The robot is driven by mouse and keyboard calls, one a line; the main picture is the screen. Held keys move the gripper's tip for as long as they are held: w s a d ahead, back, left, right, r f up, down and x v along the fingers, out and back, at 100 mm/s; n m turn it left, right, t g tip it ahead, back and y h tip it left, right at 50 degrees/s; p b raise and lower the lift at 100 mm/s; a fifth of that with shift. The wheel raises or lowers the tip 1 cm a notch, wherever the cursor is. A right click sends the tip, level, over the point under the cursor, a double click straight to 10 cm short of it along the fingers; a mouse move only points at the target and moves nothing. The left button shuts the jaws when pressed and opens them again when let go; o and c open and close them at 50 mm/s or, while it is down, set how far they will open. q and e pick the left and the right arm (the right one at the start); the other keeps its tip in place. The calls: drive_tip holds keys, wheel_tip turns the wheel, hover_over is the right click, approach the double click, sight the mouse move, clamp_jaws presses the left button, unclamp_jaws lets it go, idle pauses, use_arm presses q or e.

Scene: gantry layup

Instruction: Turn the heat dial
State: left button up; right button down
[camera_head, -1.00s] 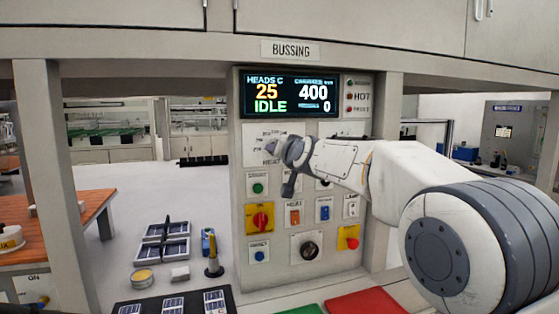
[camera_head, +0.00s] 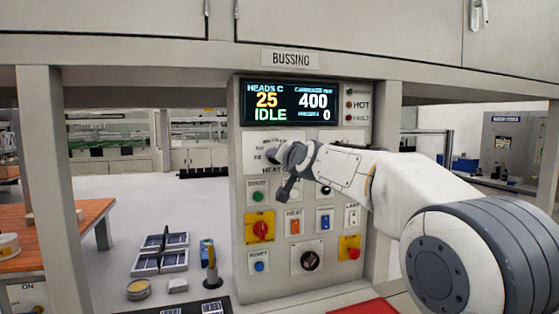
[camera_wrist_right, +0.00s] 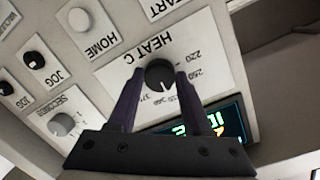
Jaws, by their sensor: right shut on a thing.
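The heat dial (camera_wrist_right: 160,75) is a round black knob with a white pointer line, on a white plate marked HEAT C with numbers around it. In the right wrist view my right gripper (camera_wrist_right: 158,78) has one finger on each side of the dial and is shut on it. In the head view my right arm comes in from the right, and its wrist (camera_head: 290,160) hides the dial and much of its plate (camera_head: 256,150). The display (camera_head: 290,102) above reads 25, IDLE, 400 and 0. My left gripper is not in view.
Below the dial are a green button (camera_head: 257,196), a red-and-yellow rotary switch (camera_head: 260,227), an orange HEAT switch (camera_head: 295,227), a blue switch (camera_head: 325,222) and a black knob (camera_head: 310,260). Dark cell pieces (camera_head: 160,253) lie on the white table at left.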

drive_tip(key=shift+c, duration=1.6)
unclamp_jaws()
drive_tip(key=b+v, duration=0.3)
drive_tip(key=v, duration=0.7)
drive_tip(key=shift+s, duration=0.15)
drive_tip(key=shift+d, duration=0.1)
